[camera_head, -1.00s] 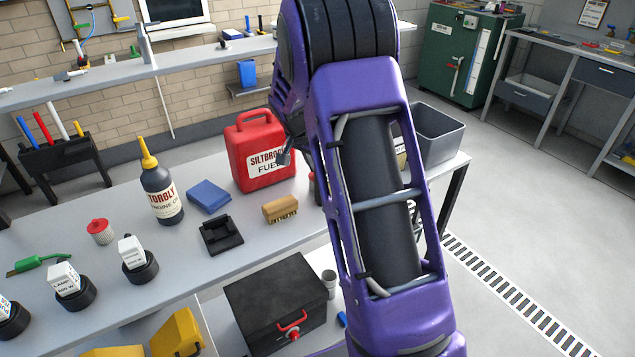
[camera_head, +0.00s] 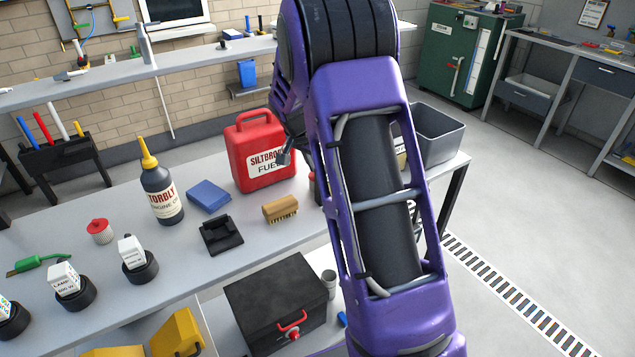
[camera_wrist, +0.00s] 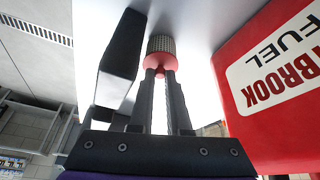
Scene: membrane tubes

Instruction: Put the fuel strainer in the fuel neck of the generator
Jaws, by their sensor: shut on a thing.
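In the wrist view my gripper (camera_wrist: 160,76) is shut on the fuel strainer (camera_wrist: 160,48), a small grey mesh cylinder with a red collar. The fingertips grip its red end, and the mesh points away from the gripper. A pale surface lies behind the strainer; I cannot tell whether the mesh touches it.
The red fuel can (camera_head: 262,150) stands on the bench, close beside my gripper in the wrist view (camera_wrist: 275,85). An oil bottle (camera_head: 162,190), blue block (camera_head: 208,196), brush (camera_head: 280,209) and red-topped cylinder (camera_head: 100,231) share the bench. A grey bin (camera_head: 440,138) is at right.

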